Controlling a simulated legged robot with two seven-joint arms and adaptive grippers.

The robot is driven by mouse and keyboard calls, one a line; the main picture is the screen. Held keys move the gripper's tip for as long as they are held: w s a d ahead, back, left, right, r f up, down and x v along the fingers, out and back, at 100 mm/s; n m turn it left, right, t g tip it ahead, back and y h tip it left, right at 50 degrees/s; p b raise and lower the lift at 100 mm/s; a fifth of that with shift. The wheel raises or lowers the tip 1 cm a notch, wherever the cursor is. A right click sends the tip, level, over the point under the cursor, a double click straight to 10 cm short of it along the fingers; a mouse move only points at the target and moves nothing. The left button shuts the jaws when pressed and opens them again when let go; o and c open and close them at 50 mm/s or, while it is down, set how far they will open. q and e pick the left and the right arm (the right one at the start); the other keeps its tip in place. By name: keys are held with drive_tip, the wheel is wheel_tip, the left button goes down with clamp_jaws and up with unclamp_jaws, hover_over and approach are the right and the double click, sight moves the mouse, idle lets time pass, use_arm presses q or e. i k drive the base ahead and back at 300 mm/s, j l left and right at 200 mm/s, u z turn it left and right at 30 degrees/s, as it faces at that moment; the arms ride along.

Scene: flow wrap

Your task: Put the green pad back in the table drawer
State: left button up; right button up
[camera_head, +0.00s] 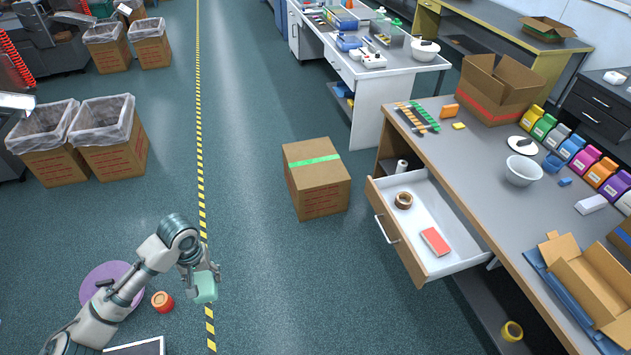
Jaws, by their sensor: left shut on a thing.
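My left gripper (203,273) is at the lower left of the head view, out over the floor near the yellow and black floor line. It is shut on a pale green pad (206,288). The table drawer (455,238) is pulled open at the right, well away from the gripper. Inside the drawer are a brown tape roll (403,200) and a red box-like item (435,241), with bare white floor around them. The table (455,165) stands behind the drawer. My right gripper is not in view.
A sealed carton (316,180) with green tape stands on the floor between the gripper and the drawer. Lined cartons (108,140) stand at the left. The table holds a white bowl (522,170), an open box (590,285) and several coloured packs. Floor in the lower middle is clear.

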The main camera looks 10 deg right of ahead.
sight(406, 223)
drive_tip(key=i+l+z, duration=0.25)
drive_tip(key=z, duration=0.2)
drive_tip(key=i+l+z, duration=0.55)
drive_tip(key=i+z, duration=0.15)
drive_tip(key=z, duration=0.15)
drive_tip(key=i+z, duration=0.85)
drive_tip(key=k+j, duration=0.05)
drive_tip(key=k, duration=0.1)
